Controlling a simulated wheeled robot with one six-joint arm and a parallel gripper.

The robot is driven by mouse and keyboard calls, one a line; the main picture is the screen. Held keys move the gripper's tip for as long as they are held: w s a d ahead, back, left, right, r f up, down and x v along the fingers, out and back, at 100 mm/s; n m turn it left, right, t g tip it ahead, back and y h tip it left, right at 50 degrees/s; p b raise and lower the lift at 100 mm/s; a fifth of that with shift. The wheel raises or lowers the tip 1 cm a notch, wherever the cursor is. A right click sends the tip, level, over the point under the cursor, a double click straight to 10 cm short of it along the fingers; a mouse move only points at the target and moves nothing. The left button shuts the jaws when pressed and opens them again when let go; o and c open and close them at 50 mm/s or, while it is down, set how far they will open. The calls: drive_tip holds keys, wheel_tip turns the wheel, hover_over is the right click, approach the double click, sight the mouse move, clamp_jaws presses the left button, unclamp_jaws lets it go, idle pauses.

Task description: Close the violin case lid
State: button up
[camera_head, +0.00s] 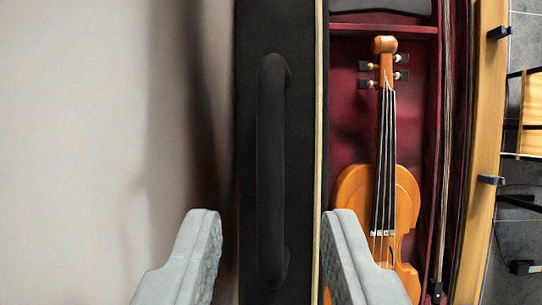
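The violin case is open, with a dark red lining (345,130) and a violin (407,195) lying inside, its scroll toward the top of the picture. A black panel of the case (300,150) with a pale edge strip and a long black handle (271,150) runs along the left of the lining. I cannot tell whether this panel is the lid or a side wall. My gripper (272,213) is open, one finger left of the handle and the other over the panel's right edge and the violin's lower left. The bottom of the violin is cut off.
A bow (444,130) lies along the right side of the case. A wooden edge (487,100) with small black fittings runs beyond it. Grey tiled floor (515,225) and part of a wooden item (533,105) show at far right. A plain pale surface (80,130) fills the left.

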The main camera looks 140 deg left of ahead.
sight(297, 150)
drive_tip(key=shift+x, duration=1.35)
clamp_jaws()
